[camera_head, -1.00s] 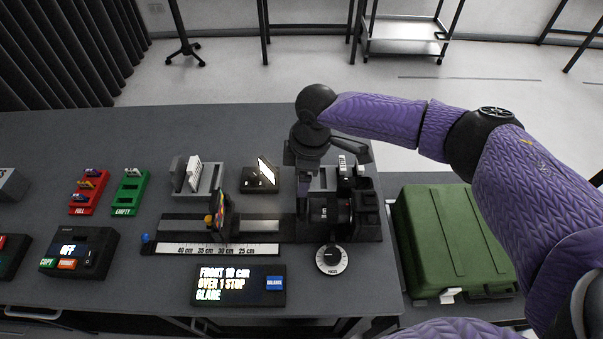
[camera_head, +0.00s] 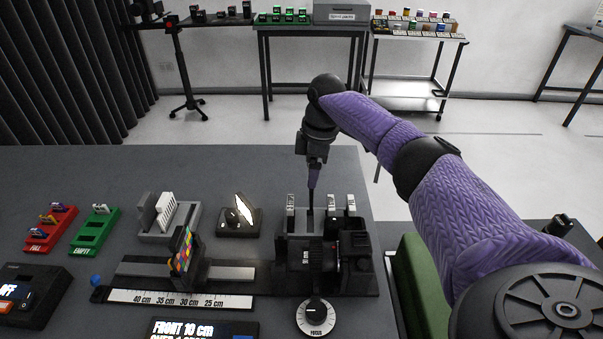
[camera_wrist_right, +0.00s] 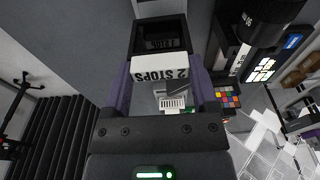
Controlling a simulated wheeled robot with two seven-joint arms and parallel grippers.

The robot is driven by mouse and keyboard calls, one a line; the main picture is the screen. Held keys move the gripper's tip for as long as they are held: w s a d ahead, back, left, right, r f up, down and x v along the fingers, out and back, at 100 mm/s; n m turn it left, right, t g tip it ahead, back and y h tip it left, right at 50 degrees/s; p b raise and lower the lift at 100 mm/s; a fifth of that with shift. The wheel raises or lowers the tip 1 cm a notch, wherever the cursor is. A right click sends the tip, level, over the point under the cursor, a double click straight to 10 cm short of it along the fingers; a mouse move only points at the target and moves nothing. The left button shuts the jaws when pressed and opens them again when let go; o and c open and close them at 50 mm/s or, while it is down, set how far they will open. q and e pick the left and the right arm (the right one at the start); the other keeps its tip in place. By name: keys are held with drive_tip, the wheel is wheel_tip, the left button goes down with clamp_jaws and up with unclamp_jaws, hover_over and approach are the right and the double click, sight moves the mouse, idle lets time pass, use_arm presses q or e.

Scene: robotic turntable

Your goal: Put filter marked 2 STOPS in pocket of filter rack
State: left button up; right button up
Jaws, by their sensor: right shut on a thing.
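My right gripper (camera_head: 312,187) points down behind the black camera (camera_head: 340,255) and is shut on the filter marked 2 STOPS. The right wrist view shows the filter's white labelled tab (camera_wrist_right: 160,70) between the purple fingers, and its black frame with a dark window beyond. In the head view the filter (camera_head: 310,212) is a thin dark edge below the fingers, near the white-topped upright tabs (camera_head: 331,203) behind the camera. I cannot tell whether its lower edge touches anything. The grey slotted rack (camera_head: 184,222) with white cards stands to the left. My left gripper is out of view.
Red (camera_head: 50,228) and green (camera_head: 96,231) holders lie left. The table behind the rack is clear.

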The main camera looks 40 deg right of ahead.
sight(311, 200)
drive_tip(key=shift+r+p, duration=0.15)
drive_tip(key=shift+p, duration=0.35)
wheel_tip(311, 200, down, 6)
drive_tip(key=b, duration=0.3)
idle(0.5)
drive_tip(key=shift+p, duration=0.5)
idle(0.6)
drive_tip(key=shift+f+b, duration=1.1)
drive_tip(key=shift+f, duration=0.65)
